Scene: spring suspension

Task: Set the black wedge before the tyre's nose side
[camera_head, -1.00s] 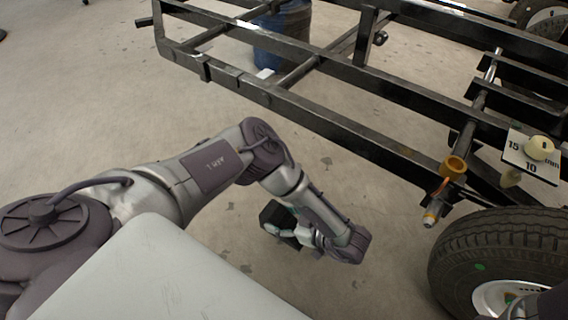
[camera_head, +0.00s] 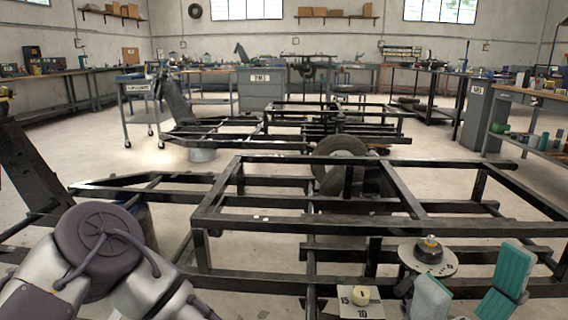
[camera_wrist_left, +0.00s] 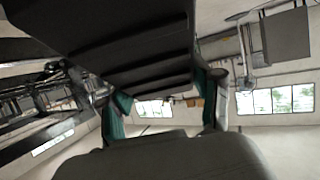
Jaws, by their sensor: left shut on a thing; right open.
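The black wedge (camera_wrist_left: 125,45), dark and ribbed, fills the upper part of the left wrist view. My left gripper (camera_wrist_left: 165,95), with teal finger pads, is shut on it. In the head view only part of my left arm shows, at the lower left; its gripper and the wedge are out of that picture. My right gripper (camera_head: 470,292) is open at the lower right, its teal fingers apart with nothing between them. The near tyre is outside the current head view. Another tyre (camera_head: 340,165) shows farther back, behind the trailer frame's bars.
The black trailer frame (camera_head: 300,228) spans the middle. A round plate (camera_head: 408,256) with a dark, brass-topped piece sits beside my right gripper. A numbered card (camera_head: 375,310) with a cream knob lies at the bottom. Benches and a cabinet (camera_head: 262,88) stand behind; open floor shows at left.

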